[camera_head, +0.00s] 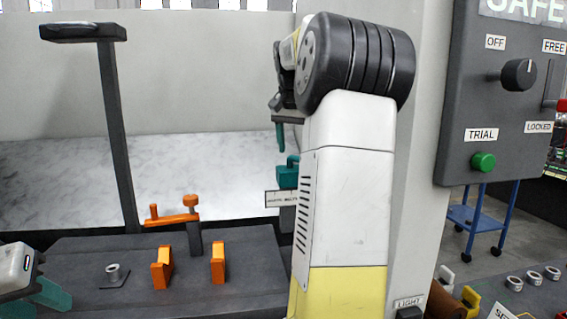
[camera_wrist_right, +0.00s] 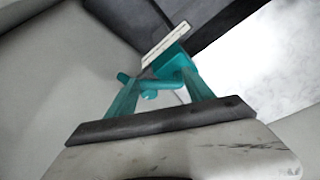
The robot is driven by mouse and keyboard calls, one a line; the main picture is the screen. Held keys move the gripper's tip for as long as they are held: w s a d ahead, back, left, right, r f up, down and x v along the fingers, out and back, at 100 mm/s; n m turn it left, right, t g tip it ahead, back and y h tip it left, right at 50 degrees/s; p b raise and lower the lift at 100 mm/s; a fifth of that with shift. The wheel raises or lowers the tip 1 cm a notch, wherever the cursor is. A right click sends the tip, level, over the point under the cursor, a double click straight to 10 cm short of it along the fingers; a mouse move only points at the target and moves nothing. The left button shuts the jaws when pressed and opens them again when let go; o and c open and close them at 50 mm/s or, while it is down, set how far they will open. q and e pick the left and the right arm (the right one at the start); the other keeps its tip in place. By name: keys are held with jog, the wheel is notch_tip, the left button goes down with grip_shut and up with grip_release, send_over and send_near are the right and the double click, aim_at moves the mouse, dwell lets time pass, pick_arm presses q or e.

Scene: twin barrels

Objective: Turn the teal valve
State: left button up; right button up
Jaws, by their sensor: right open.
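The teal valve (camera_head: 287,174) sits at the left edge of my right arm in the head view, with a white label at its base. In the right wrist view the teal valve (camera_wrist_right: 165,72) appears between the fingertips, its crossbar running between them. I cannot tell whether they touch it. My right gripper (camera_head: 280,137) is open just above the valve, partly hidden by my arm; its two teal fingers (camera_wrist_right: 160,92) stand apart in the wrist view. My left gripper (camera_head: 45,303) is at the bottom left corner, cut off by the frame, its teal fingers apart and empty.
An orange lever (camera_head: 172,219) and two orange blocks (camera_head: 218,263) stand on the dark bench. A small metal ring (camera_head: 113,271) sits left of them. A dark post (camera_head: 118,140) rises behind. A grey panel (camera_head: 460,110) with a black knob and green button is at right.

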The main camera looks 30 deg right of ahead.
jog(key=w+d+m+g+h, duration=0.1)
jog(key=w+d+m, duration=0.25)
jog(key=d, duration=0.45)
jog(key=shift+n, duration=0.25)
jog(key=x, duration=0.8)
jog(key=shift+s+d, duration=0.1)
jog(key=shift+s, duration=0.05)
grip_shut()
